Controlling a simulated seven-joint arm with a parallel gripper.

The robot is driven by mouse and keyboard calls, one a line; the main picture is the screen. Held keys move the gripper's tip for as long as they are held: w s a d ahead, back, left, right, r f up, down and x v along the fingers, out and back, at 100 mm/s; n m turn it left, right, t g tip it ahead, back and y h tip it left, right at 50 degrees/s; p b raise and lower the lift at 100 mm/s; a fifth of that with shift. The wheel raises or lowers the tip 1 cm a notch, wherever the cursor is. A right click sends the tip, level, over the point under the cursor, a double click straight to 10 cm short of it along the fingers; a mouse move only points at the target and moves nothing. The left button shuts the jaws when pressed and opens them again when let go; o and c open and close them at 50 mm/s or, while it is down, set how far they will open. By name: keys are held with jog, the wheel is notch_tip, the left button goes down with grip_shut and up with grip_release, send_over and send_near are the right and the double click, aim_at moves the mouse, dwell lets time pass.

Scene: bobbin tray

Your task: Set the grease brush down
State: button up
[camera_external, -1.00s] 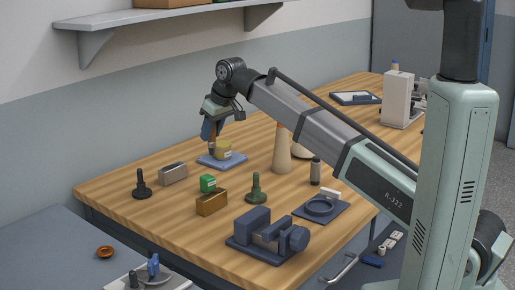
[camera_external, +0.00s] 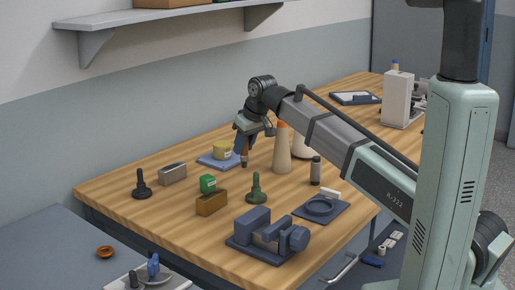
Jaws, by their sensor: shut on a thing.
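My gripper (camera_external: 241,147) points down over the middle of the wooden bench. It is shut on the grease brush (camera_external: 244,160), a small reddish-brown and dark piece that shows below the fingers. The brush hangs roughly upright, just right of the blue tray (camera_external: 207,161). I cannot tell whether its lower end touches the bench top. The fingers hide its upper part.
A beige cone with an orange tip (camera_external: 282,155) stands to the right. A dark green spindle (camera_external: 256,190), a green box (camera_external: 208,183) and a brass block (camera_external: 211,203) stand nearer. Bare wood (camera_external: 228,181) lies between.

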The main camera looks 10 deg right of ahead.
aim_at(245, 155)
jog(key=shift+f, duration=2.3)
jog(key=shift+f, duration=0.1)
jog(key=o, duration=1)
jog(key=v, duration=1.2)
jog(key=shift+w, duration=0.15)
